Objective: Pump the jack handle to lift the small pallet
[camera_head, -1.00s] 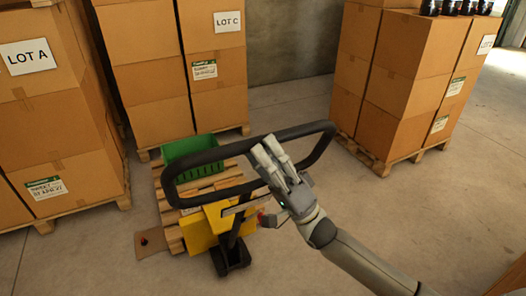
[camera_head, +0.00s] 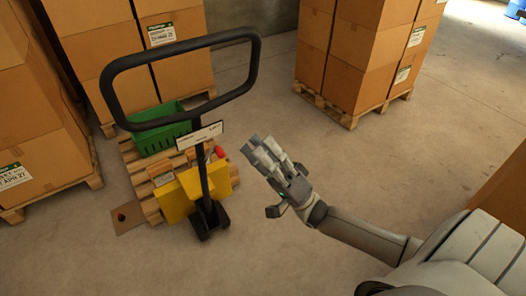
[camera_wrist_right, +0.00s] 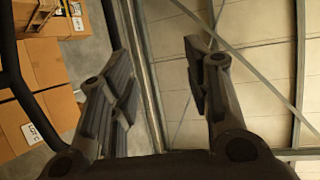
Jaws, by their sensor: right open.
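The yellow pallet jack (camera_head: 178,200) stands on the floor with its black loop handle (camera_head: 258,62) raised on a dark shaft. The small wooden pallet (camera_head: 140,185) lies behind the jack's yellow body and carries a green crate (camera_head: 160,135). My right gripper (camera_head: 262,150) is open and empty, to the right of the handle and apart from it. The right wrist view shows its two fingers spread (camera_wrist_right: 160,70) with nothing between them, and part of the black handle along the left edge (camera_wrist_right: 15,75). My left gripper is not in view.
Stacks of cardboard boxes on pallets stand at the left (camera_head: 35,120), at the back (camera_head: 125,45) and at the back right (camera_head: 365,50). A flat brown piece (camera_head: 128,217) lies on the floor left of the jack. The concrete floor in front is clear.

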